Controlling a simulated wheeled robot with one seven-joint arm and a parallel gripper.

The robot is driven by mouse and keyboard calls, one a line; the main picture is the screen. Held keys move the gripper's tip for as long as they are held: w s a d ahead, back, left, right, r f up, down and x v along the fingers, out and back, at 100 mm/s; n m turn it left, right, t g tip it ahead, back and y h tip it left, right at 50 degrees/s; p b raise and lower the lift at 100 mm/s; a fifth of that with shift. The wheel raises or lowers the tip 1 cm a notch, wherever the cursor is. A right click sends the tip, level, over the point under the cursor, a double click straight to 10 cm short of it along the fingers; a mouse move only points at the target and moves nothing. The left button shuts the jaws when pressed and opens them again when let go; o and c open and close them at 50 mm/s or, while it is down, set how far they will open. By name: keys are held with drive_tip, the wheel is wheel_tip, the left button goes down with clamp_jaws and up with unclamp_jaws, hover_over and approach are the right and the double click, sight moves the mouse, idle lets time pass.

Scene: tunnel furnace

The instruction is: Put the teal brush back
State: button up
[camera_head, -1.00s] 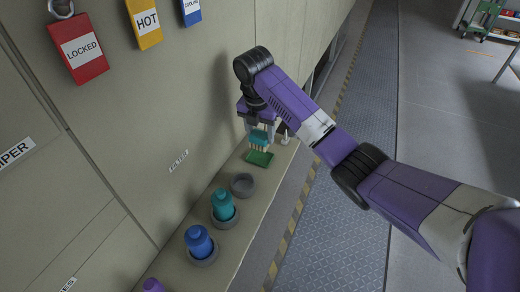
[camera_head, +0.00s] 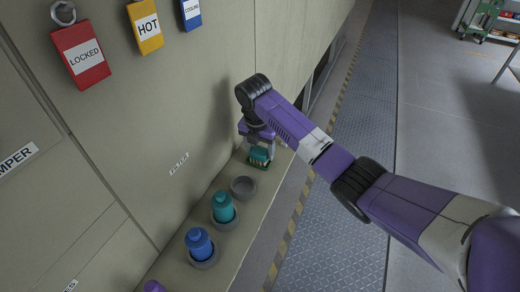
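The teal brush (camera_head: 260,153) is in my gripper (camera_head: 259,147), with its bristles pointing down. It is at the green pad (camera_head: 252,164) at the far end of the ledge, and I cannot tell whether the bristles touch the pad. The gripper comes from above and its fingers appear closed around the brush's teal top. The gripper and brush hide most of the pad.
An empty grey round holder (camera_head: 243,188) stands nearest the pad on the ledge (camera_head: 262,203). A teal bottle (camera_head: 223,207) and a blue bottle (camera_head: 199,243) sit in similar holders, with a purple top (camera_head: 153,286) beyond. The panel wall (camera_head: 130,140) runs along the left.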

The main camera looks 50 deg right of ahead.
sight(258, 154)
drive_tip(key=shift+o, duration=0.9)
drive_tip(key=shift+r, duration=0.1)
drive_tip(key=shift+r, duration=0.45)
wheel_tip(258, 154, up, 11)
drive_tip(key=a+p, duration=0.1)
drive_tip(key=shift+s+a+r, duration=0.15)
drive_tip(key=shift+s+a, duration=0.15)
drive_tip(key=shift+a, duration=0.05)
